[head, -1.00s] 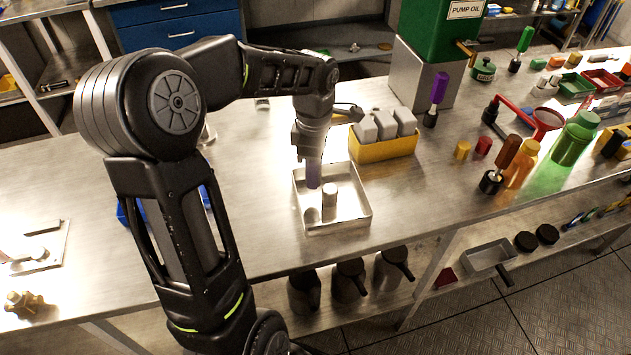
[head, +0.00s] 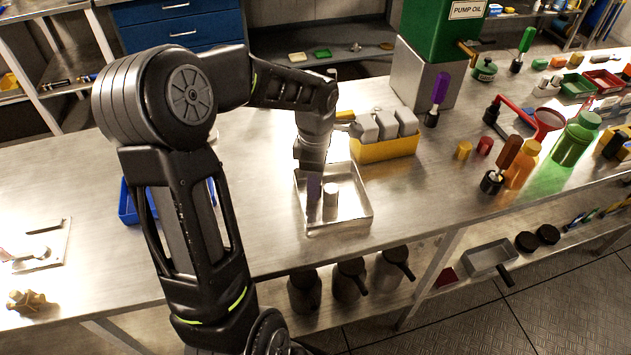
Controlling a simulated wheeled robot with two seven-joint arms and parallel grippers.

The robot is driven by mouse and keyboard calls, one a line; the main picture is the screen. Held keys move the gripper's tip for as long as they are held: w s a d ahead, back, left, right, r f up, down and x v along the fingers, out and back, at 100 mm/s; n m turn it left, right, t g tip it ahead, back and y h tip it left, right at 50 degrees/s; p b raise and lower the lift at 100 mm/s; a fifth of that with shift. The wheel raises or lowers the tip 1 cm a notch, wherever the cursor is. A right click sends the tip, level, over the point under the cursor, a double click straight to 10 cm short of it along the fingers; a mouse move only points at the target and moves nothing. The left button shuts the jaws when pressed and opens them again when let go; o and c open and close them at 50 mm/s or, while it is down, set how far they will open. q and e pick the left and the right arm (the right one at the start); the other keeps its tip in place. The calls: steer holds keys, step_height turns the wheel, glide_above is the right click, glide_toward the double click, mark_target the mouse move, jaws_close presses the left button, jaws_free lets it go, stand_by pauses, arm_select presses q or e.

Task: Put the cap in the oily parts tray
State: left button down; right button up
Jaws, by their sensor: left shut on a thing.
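The oily parts tray looks to be the open square metal tray (head: 361,190) near the front edge of the bench, in the middle of the head view. A pale upright cylinder (head: 331,195) stands inside it. My left gripper (head: 313,192) points down into the left part of the tray, close beside that cylinder and apart from it. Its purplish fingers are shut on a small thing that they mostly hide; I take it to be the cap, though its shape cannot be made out. My right gripper is not in view.
A yellow holder (head: 384,150) with several grey blocks stands just behind the tray. A blue bin (head: 127,203) sits behind my left arm. Screwdrivers, an orange bottle (head: 522,165) and a green bottle (head: 575,140) stand to the right.

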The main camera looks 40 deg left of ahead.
arm_select(q)
steer(key=c, duration=1.1)
jaws_free()
steer(key=shift+o, duration=0.2)
steer(key=shift+r, duration=0.15)
step_height(320, 180, up, 12)
